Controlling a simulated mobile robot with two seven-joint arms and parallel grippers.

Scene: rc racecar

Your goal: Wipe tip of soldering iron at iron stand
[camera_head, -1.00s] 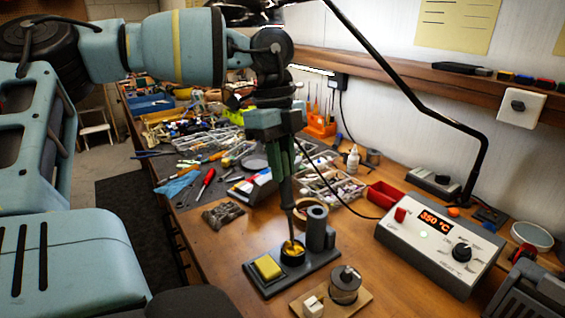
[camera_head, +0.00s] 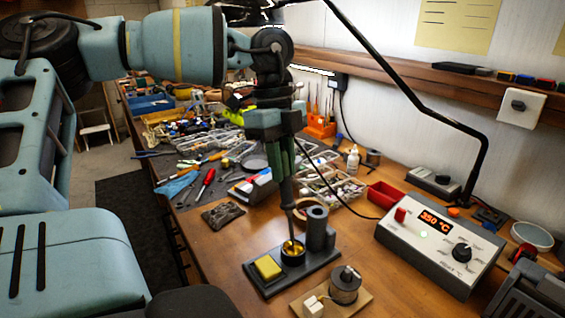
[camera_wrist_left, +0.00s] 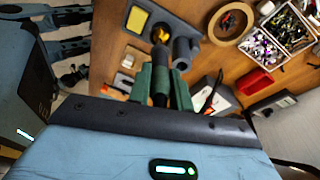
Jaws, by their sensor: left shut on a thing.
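My left gripper (camera_head: 281,155) is shut on the soldering iron (camera_head: 287,196), which points steeply down. The iron also shows between the green fingers in the left wrist view (camera_wrist_left: 160,82). The iron's lower end is at the round cup of golden wire wool (camera_head: 292,247) on the dark iron stand (camera_head: 318,262). I cannot tell how deep the tip sits in the wool. The stand also carries a yellow sponge (camera_head: 267,267) and a grey upright holder tube (camera_head: 317,230), just right of the iron. My right gripper is not seen.
A solder spool on a wooden base (camera_head: 345,287) stands in front of the stand. The grey station (camera_head: 440,245) reading 350 °C is to the right. A red tray (camera_head: 384,196) and parts bins lie behind. Bare wood shows left of the stand.

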